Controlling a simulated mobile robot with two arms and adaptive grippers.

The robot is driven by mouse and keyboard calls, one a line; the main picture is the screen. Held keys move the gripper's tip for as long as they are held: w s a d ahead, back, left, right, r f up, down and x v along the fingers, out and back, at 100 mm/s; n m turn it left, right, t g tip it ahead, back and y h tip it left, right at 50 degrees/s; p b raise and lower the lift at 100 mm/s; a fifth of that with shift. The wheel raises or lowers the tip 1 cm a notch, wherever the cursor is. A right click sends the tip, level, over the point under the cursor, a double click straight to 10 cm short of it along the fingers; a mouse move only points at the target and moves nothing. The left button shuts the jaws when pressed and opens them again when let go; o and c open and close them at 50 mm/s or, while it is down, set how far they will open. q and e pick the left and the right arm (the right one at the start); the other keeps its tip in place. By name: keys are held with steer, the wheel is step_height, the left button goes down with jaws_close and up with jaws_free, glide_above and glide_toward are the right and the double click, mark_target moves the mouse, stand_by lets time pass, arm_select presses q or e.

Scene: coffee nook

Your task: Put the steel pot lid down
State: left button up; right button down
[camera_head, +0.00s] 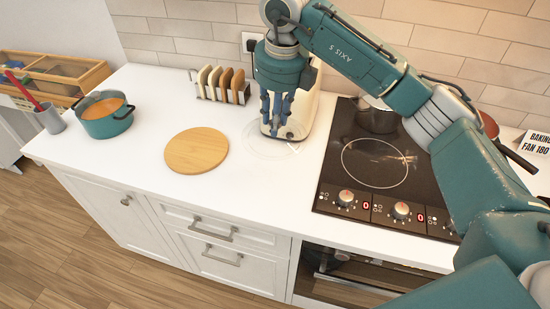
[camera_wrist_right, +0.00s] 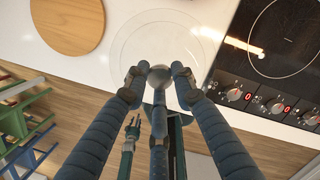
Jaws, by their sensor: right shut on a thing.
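The steel pot lid is a clear glass disc (camera_head: 262,147) with a round grey knob. My right gripper (camera_head: 273,132) reaches down from above and is shut on the knob. In the right wrist view the fingers (camera_wrist_right: 158,78) close around the knob (camera_wrist_right: 155,75), and the glass (camera_wrist_right: 130,38) spreads out beneath them. The lid looks level over the white counter, between the round wooden board and the hob. I cannot tell if its rim touches the counter. My left gripper does not show in the head view.
A round wooden board (camera_head: 196,150) lies left of the lid. A cream appliance (camera_head: 303,112) stands close behind it, partly hidden. The black hob (camera_head: 335,165) is at right, with a steel pot (camera_head: 376,118) at its back. A toast rack (camera_head: 221,86) and teal pot (camera_head: 106,118) stand left.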

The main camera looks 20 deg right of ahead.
step_height(320, 180, down, 13)
steer(key=p, duration=0.3)
steer(key=shift+p, duration=0.35)
steer(key=shift+f, duration=0.35)
steer(key=shift+f, duration=0.1)
steer(key=c, duration=1.4)
jaws_free()
steer(key=shift+c, duration=0.2)
